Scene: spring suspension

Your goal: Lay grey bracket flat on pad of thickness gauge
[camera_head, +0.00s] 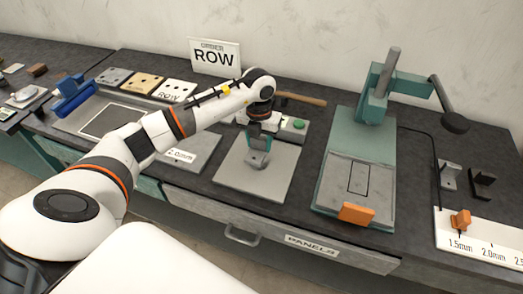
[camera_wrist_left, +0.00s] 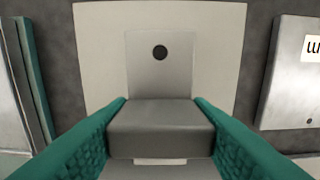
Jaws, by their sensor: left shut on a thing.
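The grey bracket (camera_head: 257,159) is an L-shaped metal piece with one round hole; it also shows in the left wrist view (camera_wrist_left: 160,82). My left gripper (camera_head: 260,139) is shut on it, with a teal finger on each side of its near part in the left wrist view (camera_wrist_left: 160,128). The bracket is over the pale square pad (camera_head: 240,185) of what looks like the thickness gauge, which has a green button (camera_head: 299,124) behind. I cannot tell whether the bracket touches the pad. My right gripper is not in view.
A teal press (camera_head: 345,140) with a lever and an orange block (camera_head: 356,213) stands right of the pad. Two small brackets, one grey (camera_head: 448,176) and one black (camera_head: 483,184), stand at the far right behind a labelled thickness strip (camera_head: 485,240). A plate marked 2.0mm (camera_head: 190,152) lies left.

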